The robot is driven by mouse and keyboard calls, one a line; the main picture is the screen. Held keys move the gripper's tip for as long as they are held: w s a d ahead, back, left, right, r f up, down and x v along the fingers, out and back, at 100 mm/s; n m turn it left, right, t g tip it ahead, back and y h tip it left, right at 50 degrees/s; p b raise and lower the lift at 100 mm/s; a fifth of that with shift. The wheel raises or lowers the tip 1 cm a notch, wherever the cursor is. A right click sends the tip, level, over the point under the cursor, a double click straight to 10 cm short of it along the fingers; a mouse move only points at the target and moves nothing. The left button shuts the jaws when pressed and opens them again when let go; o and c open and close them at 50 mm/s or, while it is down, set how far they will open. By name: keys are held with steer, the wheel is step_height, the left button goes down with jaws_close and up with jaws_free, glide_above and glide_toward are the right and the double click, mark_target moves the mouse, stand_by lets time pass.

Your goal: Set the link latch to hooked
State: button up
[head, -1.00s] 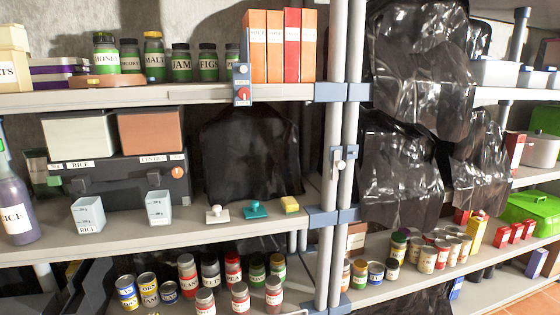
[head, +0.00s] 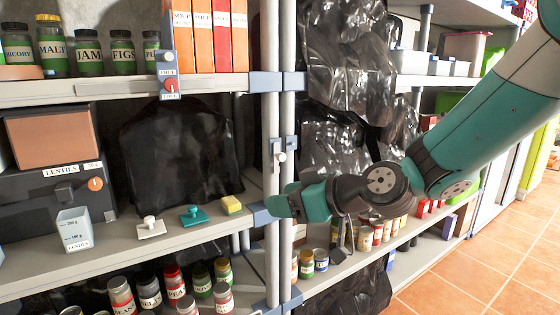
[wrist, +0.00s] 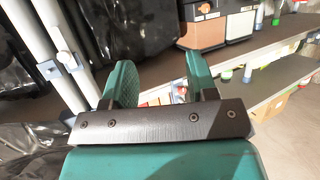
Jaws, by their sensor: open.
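The link latch (head: 278,153) appears to be the blue-grey bracket with a white knob where two upright shelf posts stand side by side. It also shows in the wrist view (wrist: 66,62), left of my fingers. Whether its hook is engaged is too small to tell. My gripper (head: 284,205) reaches in from the right, in front of the posts and below the latch in the head view. In the wrist view my gripper (wrist: 160,80) shows two green fingers spread apart with nothing between them. It is not touching the latch.
A small switch plate (head: 168,75) with a red knob hangs on the upper shelf edge. A white-knobbed piece (head: 151,227), a teal one (head: 193,215) and a yellow block (head: 231,204) lie on the middle shelf. Cans (head: 320,259) stand below right. Tiled floor (head: 480,260) is clear at right.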

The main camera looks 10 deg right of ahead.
steer(key=w+d+m+t+h, duration=0.35)
steer(key=w+d+t, duration=0.35)
steer(key=w+d, duration=0.25)
steer(key=p, duration=1)
glide_toward(283, 158)
steer(key=shift+n+h, duration=0.35)
steer(key=shift+h, duration=0.1)
steer(key=x, duration=0.9)
steer(key=shift+w+a+r, duration=0.1)
steer(key=shift+a+r, duration=0.25)
steer(key=shift+w+a+f, duration=0.1)
steer(key=shift+w+a, duration=0.05)
steer(key=shift+w, duration=0.4)
jaws_close()
